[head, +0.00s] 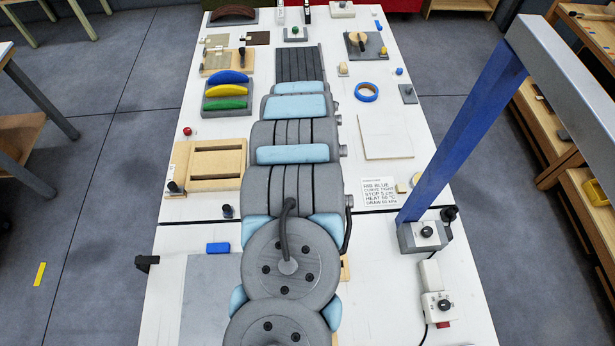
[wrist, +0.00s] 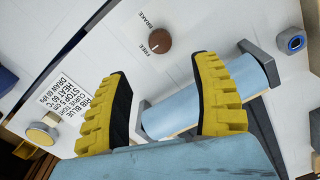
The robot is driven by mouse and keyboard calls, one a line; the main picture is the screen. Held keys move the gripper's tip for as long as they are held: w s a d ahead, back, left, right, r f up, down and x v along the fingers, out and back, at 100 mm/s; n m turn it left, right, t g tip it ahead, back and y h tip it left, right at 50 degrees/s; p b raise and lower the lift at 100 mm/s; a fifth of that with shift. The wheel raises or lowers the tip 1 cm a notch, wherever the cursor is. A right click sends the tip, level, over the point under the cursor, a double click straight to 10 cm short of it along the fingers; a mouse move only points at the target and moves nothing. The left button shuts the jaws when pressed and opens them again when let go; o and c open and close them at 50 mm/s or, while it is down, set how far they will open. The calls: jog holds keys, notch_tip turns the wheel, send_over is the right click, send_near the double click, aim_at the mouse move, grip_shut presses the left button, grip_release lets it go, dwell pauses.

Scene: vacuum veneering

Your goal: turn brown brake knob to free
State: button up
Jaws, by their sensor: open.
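The round brown brake knob (wrist: 161,40) shows in the wrist view on a white surface. The printed words FREE and BRAKE stand to its left, BRAKE higher in the picture. The knob appears beyond the fingertips, apart from both. In the head view my arm hides the gripper, and I cannot make out the knob.
A printed card (head: 380,192) lies on the white table; it also shows in the wrist view (wrist: 72,112). A pale blue bar (wrist: 210,100) with grey ends crosses behind the right finger. A blue post (head: 465,130) stands at the right. A blue tape ring (head: 367,92) lies farther back.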

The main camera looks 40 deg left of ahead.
jog(key=shift+r, duration=0.8)
